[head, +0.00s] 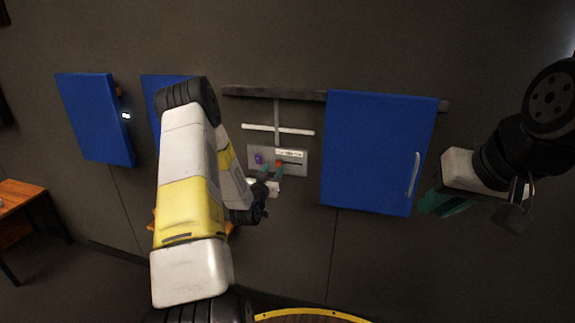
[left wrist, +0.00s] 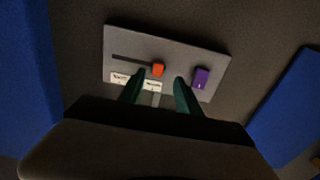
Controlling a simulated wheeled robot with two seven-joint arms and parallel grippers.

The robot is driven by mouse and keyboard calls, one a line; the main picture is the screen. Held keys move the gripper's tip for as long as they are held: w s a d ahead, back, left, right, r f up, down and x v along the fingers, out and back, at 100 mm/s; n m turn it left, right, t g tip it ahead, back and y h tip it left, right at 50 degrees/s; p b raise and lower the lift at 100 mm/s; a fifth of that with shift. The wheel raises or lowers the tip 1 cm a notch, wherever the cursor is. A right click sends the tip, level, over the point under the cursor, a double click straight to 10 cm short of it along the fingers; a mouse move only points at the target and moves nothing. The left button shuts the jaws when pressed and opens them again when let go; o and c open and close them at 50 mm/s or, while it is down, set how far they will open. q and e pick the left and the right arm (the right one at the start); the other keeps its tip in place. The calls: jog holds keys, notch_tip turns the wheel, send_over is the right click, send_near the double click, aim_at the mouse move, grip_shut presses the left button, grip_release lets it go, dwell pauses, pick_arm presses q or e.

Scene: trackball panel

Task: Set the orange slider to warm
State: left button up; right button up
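A grey panel (head: 300,171) is mounted on the wall, and it fills the upper middle of the left wrist view (left wrist: 180,58). The orange slider (left wrist: 158,69) sits at one end of a dark slot, on the side nearer a purple control (left wrist: 201,78). The slider also shows in the head view (head: 279,163). White labels (left wrist: 152,86) lie along the slot; their text is too small to read. My left gripper (left wrist: 159,77) is open at the panel, its green fingers apart, with the slider between the tips in the picture; contact is unclear. My right gripper (head: 444,203) hangs far right, away from the panel.
A blue cabinet door (head: 378,150) with a handle stands right of the panel; more blue doors (head: 97,118) are on the left. A white bar (head: 277,130) crosses above the panel. A wooden table (head: 20,197) stands far left.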

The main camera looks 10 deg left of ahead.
pick_arm(q)
jog(key=s, duration=0.3)
jog(key=shift+s+a, duration=0.1)
jog(key=shift+s, duration=0.25)
jog(key=s+d+r+m+g, duration=0.1)
jog(key=s+d+r+g, duration=0.25)
jog(key=r, duration=0.55)
jog(key=s+d+r+g, duration=0.3)
jog(key=s+r, duration=0.2)
jog(key=r, duration=0.3)
jog(key=s+d+r+g, duration=0.1)
jog(key=s+d, duration=0.1)
jog(key=s, duration=0.7)
jog(key=s+d+r+g+h, duration=0.1)
jog(key=s+d+r+g, duration=0.1)
jog(key=s, duration=0.7)
jog(key=s+d+r+g, duration=0.1)
jog(key=s+r+g, duration=0.1)
jog(key=s, duration=0.8)
jog(key=shift+d+n+h, duration=0.3)
jog(key=shift+d+n, duration=0.1)
jog(key=shift+s+a, duration=0.1)
